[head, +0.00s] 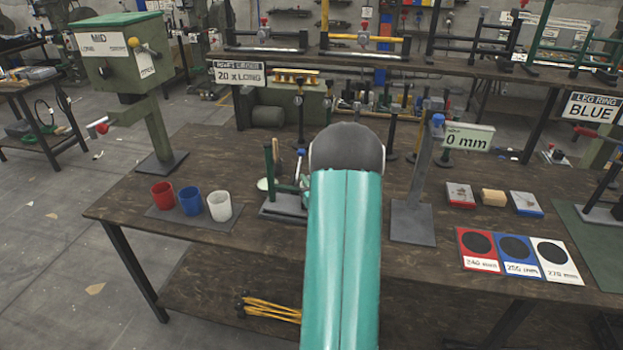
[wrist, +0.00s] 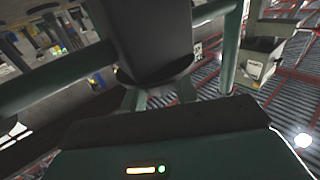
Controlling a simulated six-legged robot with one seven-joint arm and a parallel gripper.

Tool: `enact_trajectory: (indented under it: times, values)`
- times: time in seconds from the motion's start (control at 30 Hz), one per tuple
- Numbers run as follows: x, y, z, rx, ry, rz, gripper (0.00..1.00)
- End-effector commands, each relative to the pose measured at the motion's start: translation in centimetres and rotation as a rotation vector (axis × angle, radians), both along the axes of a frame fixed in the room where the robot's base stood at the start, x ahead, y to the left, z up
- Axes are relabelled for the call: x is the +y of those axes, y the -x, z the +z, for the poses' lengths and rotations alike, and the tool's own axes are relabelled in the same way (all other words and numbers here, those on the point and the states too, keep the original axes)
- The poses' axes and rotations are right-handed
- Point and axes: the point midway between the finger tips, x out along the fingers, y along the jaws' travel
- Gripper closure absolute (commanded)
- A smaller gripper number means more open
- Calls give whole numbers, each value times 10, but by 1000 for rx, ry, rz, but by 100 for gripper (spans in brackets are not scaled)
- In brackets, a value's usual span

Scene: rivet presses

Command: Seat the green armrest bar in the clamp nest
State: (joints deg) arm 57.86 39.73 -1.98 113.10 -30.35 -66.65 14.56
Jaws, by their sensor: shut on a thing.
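In the wrist view a dark green bar (wrist: 60,80) runs slantwise from the left edge, behind the dark jaw of my gripper (wrist: 152,70), and on to the upper right; I take it for the armrest bar. My gripper is shut on it. A green upright piece (wrist: 230,55) stands right of the jaw; I cannot tell if it belongs to the bar. In the head view a small fixture with a grey base plate (head: 283,207), a green post and a blue-tipped part shows left of my arm, probably the clamp nest. My arm hides its right side and the gripper there.
Red (head: 162,194), blue (head: 190,201) and white (head: 219,206) cups stand left of the fixture. A grey stand (head: 412,220) rises to the right, with size cards (head: 514,252) beyond it. A green-topped press box (head: 122,55) stands at the left.

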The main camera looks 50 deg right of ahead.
Motion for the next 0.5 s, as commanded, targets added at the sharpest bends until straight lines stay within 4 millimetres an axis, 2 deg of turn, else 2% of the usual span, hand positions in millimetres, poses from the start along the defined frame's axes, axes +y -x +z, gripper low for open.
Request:
enact_trajectory:
  times: [0.5]
  values:
    - [0,0,-11,-1,2,0,100]
